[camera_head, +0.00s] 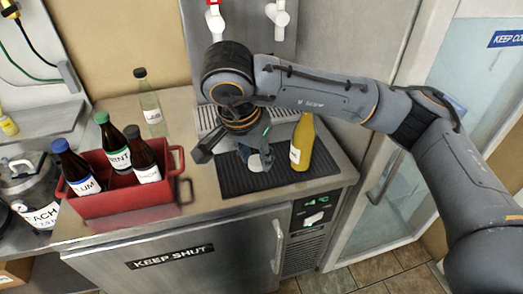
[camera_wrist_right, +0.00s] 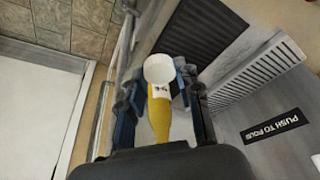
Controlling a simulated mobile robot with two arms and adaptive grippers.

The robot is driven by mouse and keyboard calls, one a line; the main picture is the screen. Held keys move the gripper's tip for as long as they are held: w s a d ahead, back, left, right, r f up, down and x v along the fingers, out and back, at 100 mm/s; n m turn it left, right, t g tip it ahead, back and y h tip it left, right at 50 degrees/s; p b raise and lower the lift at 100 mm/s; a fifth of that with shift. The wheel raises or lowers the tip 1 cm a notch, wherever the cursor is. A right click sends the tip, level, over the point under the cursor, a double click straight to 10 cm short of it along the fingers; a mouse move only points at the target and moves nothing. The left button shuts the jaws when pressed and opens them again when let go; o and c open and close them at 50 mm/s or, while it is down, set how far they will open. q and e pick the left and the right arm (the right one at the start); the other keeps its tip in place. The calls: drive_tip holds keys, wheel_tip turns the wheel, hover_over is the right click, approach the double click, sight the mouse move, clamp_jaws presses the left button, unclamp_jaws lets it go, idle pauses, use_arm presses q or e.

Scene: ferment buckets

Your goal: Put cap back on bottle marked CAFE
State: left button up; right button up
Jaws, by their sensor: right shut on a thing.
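My right gripper (camera_head: 247,155) hangs over the black ribbed mat (camera_head: 235,181), left of a yellow bottle (camera_head: 301,142). It is shut on a round white cap (camera_wrist_right: 158,68), seen between its fingertips in the right wrist view; in the head view the cap (camera_head: 255,163) shows only partly. The yellow bottle stands upright on the mat, with no cap visible on its neck. It also shows beyond the cap in the right wrist view (camera_wrist_right: 160,118). Its white label is too small to read. My left gripper is not in view.
A red carrier (camera_head: 120,205) with several dark bottles stands at left on the counter. A clear bottle (camera_head: 150,103) with a dark cap stands behind it. White taps (camera_head: 277,14) hang above a metal drip grille (camera_head: 208,118). The counter's front edge lies just before the mat.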

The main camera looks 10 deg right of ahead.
drive_tip(key=shift+s, duration=0.1)
idle(0.3)
drive_tip(key=s+d+f+n+y, duration=0.1)
drive_tip(key=s+d+f+n, duration=0.1)
drive_tip(key=s+d+n, duration=0.1)
drive_tip(key=s+d+f+n+t+y, duration=0.1)
drive_tip(key=s+d+f+n, duration=0.1)
drive_tip(key=d+n, duration=0.3)
drive_tip(key=shift+s+d+f+n, duration=0.3)
drive_tip(key=shift+s+d+f, duration=0.15)
drive_tip(key=shift+d, duration=0.35)
